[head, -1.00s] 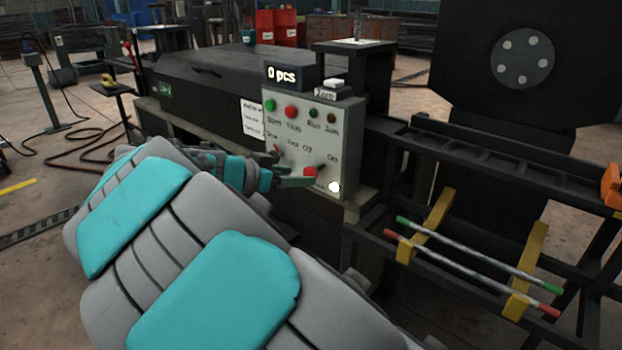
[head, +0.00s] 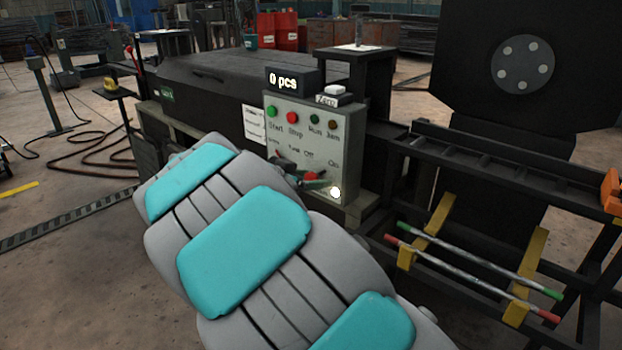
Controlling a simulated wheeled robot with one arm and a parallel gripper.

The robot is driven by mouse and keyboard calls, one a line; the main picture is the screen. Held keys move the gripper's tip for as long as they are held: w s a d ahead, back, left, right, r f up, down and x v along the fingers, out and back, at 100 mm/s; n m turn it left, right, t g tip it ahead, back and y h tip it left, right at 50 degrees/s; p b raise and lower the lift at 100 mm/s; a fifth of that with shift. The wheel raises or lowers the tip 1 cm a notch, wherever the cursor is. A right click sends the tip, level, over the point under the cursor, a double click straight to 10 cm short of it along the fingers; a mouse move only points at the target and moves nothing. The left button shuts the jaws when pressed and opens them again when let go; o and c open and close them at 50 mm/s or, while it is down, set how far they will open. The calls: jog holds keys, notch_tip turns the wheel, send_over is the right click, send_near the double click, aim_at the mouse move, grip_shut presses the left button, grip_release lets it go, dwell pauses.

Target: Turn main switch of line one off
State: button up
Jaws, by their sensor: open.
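The grey control panel (head: 350,135) stands on the front of the dark machine. Its red rotary switch (head: 310,176) sits low on the panel, below and between the "Off" and "On" labels. A short dark handle seems to point up and right from it. A lit white lamp (head: 335,192) glows to its lower right. My gripper (head: 314,184) is at the switch, mostly hidden behind my arm. I see its greenish finger just below the red knob. The jaws are open; whether they touch the knob I cannot tell.
A counter display reading "0 pcs" (head: 291,79) and a white Zero button (head: 334,89) top the panel. Green Start (head: 272,111) and red Stop (head: 292,117) buttons sit above. A rack with two rods (head: 470,268) stands to the right.

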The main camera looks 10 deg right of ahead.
jog(key=shift+c, duration=0.4)
grip_shut()
jog(key=shift+n, duration=0.3)
jog(key=shift+w+a+f+n+g+h+b, duration=0.1)
jog(key=shift+n+g+h+b, duration=0.2)
jog(key=shift+n, duration=0.2)
jog(key=shift+w+n+g+h+b, duration=0.1)
jog(key=shift+n+g+h+b, duration=0.1)
jog(key=shift+n+g+h, duration=0.25)
jog(key=n+g+h, duration=0.1)
jog(key=n, duration=0.2)
jog(key=n+h+p, duration=0.1)
jog(key=n, duration=0.1)
jog(key=n+g+h+p, duration=0.1)
jog(key=n, duration=0.1)
jog(key=shift+h, duration=0.25)
jog(key=shift+f+n+h+p, duration=0.1)
jog(key=shift+n+h+p, duration=0.75)
jog(key=shift+n, duration=1.1)
